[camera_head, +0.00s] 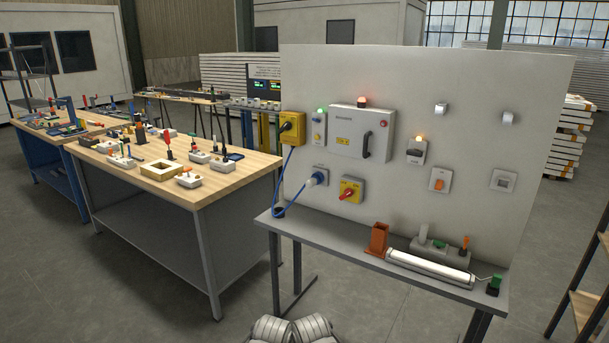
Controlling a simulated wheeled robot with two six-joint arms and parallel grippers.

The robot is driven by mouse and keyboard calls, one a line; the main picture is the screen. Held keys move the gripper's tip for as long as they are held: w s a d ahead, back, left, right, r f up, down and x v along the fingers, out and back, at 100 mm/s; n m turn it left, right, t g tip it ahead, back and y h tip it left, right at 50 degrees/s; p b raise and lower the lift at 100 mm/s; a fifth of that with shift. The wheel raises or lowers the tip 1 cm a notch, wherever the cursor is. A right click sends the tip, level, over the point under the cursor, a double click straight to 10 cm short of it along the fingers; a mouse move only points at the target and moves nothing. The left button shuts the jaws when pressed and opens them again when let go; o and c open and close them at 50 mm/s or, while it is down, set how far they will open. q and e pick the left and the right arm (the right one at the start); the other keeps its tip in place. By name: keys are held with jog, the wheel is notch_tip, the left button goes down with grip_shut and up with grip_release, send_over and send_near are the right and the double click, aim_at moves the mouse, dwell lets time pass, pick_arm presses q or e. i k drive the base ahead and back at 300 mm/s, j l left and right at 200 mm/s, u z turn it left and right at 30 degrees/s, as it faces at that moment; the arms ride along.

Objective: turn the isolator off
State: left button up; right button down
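A yellow and grey switch box with a red rotary handle (350,190) is mounted low on the grey upright panel (470,90). Its red handle sits tilted, neither clearly upright nor level. A second yellow box with a black rotary knob (291,127) is at the panel's left edge, with a blue cable running down from it. Both look like isolators, and I cannot tell from the picture which one carries that name. Two pale rounded parts of mine show at the bottom edge, well below and in front of the panel. Neither of my grippers is in view.
A grey cabinet (345,135) with a black handle, a blue socket (316,179) and an orange switch (439,180) share the panel. The grey shelf (330,238) below holds an orange holder (377,239) and a white tube (428,268). A wooden workbench (225,187) stands left.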

aim_at(348, 192)
jog(key=i+u, duration=0.1)
jog(key=i, duration=0.4)
jog(key=i+l+u, duration=0.15)
jog(key=i, duration=0.35)
jog(key=i+l+u, duration=0.1)
jog(key=i, duration=0.4)
jog(key=i+l+u, duration=0.1)
jog(key=i, duration=0.35)
jog(key=l, duration=0.05)
